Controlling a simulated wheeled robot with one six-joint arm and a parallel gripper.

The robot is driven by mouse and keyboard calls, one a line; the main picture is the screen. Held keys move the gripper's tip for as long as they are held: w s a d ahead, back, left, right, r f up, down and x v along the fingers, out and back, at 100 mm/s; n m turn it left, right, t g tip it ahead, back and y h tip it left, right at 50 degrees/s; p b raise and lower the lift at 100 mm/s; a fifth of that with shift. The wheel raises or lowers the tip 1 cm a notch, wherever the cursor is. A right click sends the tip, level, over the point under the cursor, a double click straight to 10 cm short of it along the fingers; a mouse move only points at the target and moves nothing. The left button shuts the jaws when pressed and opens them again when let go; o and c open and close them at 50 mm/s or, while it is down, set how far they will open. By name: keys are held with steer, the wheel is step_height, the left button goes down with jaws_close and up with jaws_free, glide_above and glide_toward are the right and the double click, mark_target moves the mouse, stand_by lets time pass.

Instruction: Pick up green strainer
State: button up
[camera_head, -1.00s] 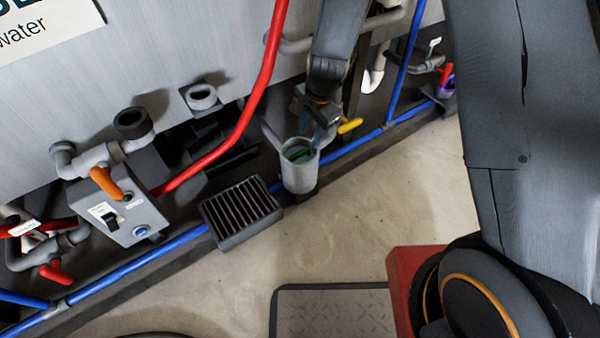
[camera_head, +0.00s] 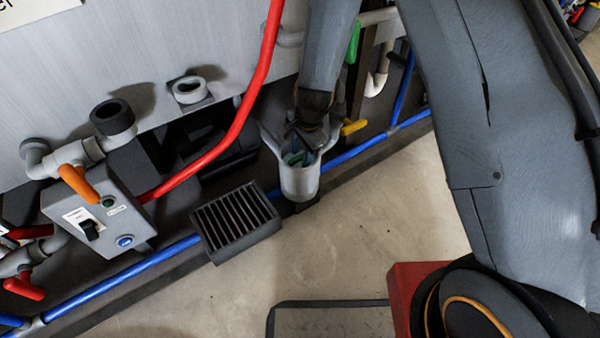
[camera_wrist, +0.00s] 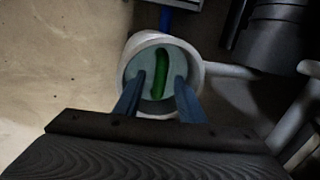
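The green strainer (camera_wrist: 160,75) shows in the wrist view as a green bar inside a round light-grey cup-like pipe end (camera_wrist: 196,62). In the head view only a bit of green (camera_head: 293,158) shows inside the grey cup (camera_head: 300,183). My gripper (camera_wrist: 158,88) points into the cup, with its two blue fingers apart, one on each side of the green part. A gap shows between each finger and the green part. In the head view my gripper (camera_head: 303,148) is at the cup's mouth and partly hides the inside.
A black slotted box (camera_head: 237,220) stands left of the cup. A red hose (camera_head: 262,90) and a blue pipe (camera_head: 165,252) run close by. A yellow handle (camera_head: 354,127) is just right of the cup.

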steer(key=shift+w+a+f+b, duration=0.15)
steer(key=shift+f+b, duration=0.45)
steer(key=shift+f, duration=0.6)
jaws_close()
steer(key=shift+r, duration=0.15)
